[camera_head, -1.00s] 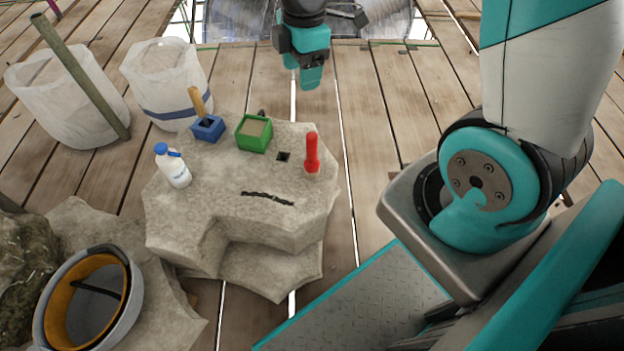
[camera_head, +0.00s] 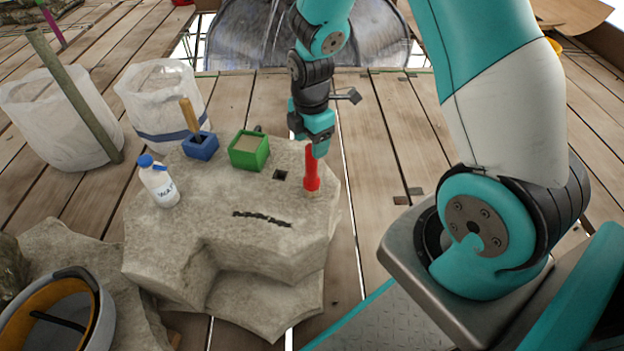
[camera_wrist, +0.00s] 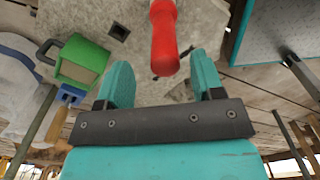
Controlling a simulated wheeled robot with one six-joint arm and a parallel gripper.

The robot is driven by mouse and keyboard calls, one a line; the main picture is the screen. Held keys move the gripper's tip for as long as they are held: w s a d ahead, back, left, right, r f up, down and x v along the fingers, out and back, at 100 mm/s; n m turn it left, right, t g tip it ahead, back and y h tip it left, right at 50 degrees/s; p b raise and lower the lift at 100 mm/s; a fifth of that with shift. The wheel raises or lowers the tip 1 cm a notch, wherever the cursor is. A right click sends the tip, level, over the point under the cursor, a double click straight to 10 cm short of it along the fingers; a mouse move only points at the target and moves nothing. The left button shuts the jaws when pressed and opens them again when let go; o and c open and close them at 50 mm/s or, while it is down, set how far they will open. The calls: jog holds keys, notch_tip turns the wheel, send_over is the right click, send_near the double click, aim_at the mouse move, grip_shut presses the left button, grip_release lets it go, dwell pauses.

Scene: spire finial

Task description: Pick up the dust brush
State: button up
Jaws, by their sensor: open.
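No bristles show, so I cannot tell for sure which tool is the dust brush. A wooden-handled tool (camera_head: 189,114) stands in a small blue holder (camera_head: 201,148), its lower end hidden. A red upright tool (camera_head: 311,172) stands on the pale stone block (camera_head: 180,240) near its right edge. My gripper (camera_head: 319,150) is at the top of the red tool, pointing down. In the wrist view, my open gripper (camera_wrist: 161,62) has the red tool (camera_wrist: 164,40) between and just beyond its fingertips, with no clear contact.
A green box (camera_head: 249,151) sits beside the blue holder. A white bottle with a blue cap (camera_head: 159,182) stands at the block's left. A square hole (camera_head: 281,175) and a dark crack-like mark (camera_head: 262,218) are in the stone. Pale sacks (camera_head: 165,100) stand behind.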

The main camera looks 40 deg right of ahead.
aim_at(312, 171)
jog(key=f+b, duration=0.2)
jog(key=f, duration=0.1)
jog(key=f+b, duration=0.1)
jog(key=f, duration=0.1)
jog(key=shift+s+a+f, duration=0.1)
jog(key=shift+s+f, duration=0.1)
jog(key=shift+s, duration=0.05)
jog(key=shift+r, duration=0.1)
jog(key=shift+c, duration=0.2)
jog(key=c, duration=1)
